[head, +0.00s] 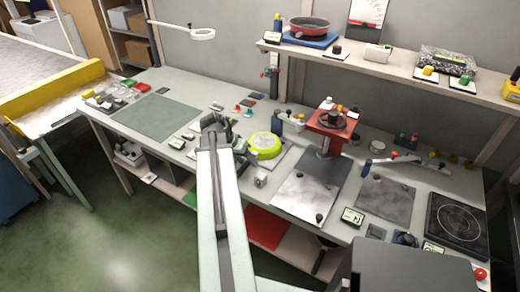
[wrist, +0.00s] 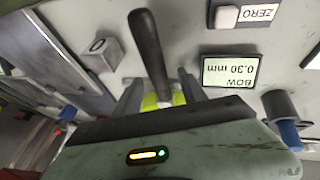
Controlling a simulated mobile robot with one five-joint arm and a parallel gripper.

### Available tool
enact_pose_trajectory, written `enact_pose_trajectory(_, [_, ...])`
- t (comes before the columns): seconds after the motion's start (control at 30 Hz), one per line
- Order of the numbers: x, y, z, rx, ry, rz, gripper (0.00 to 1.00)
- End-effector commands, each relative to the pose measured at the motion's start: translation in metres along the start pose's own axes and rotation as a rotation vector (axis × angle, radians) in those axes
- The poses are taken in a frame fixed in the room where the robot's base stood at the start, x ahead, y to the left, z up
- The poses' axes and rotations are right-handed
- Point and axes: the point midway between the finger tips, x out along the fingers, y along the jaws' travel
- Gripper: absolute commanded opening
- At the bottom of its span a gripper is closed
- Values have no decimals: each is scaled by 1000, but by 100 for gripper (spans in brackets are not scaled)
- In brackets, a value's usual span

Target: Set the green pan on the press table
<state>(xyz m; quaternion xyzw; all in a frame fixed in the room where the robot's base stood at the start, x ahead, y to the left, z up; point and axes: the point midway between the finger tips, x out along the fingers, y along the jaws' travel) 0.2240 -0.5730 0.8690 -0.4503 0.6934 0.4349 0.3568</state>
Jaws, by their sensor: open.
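The green pan (head: 265,144) sits on a pale plate in the middle of the bench, just right of my gripper in the head view. In the wrist view its dark handle (wrist: 148,45) rises between my fingers, with a sliver of green (wrist: 155,101) below; most of the pan is hidden by my gripper body. My gripper (wrist: 160,88) is open, its fingers apart on either side of the handle. In the head view my gripper (head: 217,124) is small and dark. A red press-like stand (head: 323,126) with a dark round piece on top is to the right.
A metal plate (head: 307,200) lies in front of the red stand. A black hob (head: 458,222) is at the right end. A red pan (head: 308,25) rests on the upper shelf. Small bottles (head: 299,124) stand behind the green pan. A green mat (head: 157,117) is at left.

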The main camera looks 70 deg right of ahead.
Motion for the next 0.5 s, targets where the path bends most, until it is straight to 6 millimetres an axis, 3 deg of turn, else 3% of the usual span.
enact_pose_trajectory(0.5, [4,-1,1,1,0,0,46])
